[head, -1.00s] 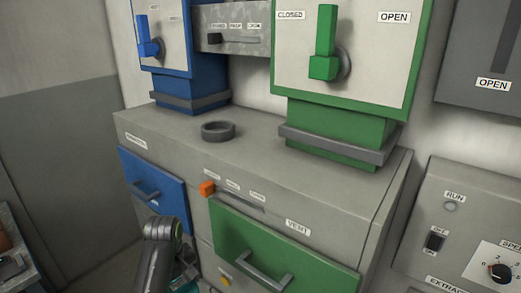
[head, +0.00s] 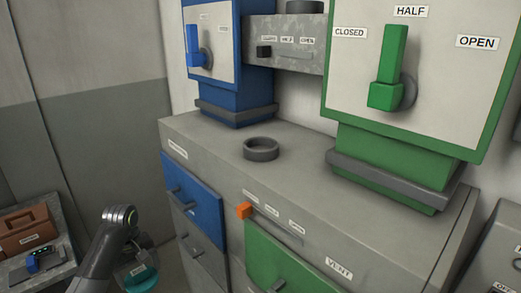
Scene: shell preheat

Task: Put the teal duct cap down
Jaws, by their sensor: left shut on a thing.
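The teal duct cap (head: 143,282) shows at the bottom left, low in front of the grey cabinet, partly cut by my gripper and arm. My left gripper (head: 134,268) is shut on it and holds it off to the left of the cabinet's front. The jaws themselves are small and partly hidden by my own arm. My right gripper is out of view.
A dark ring (head: 261,150) sits on the cabinet top (head: 222,140), between the blue duct box (head: 236,97) and the green one (head: 400,165). An orange slider knob (head: 244,211) juts from the front. A side bench (head: 62,268) at left holds a brown box (head: 27,229).

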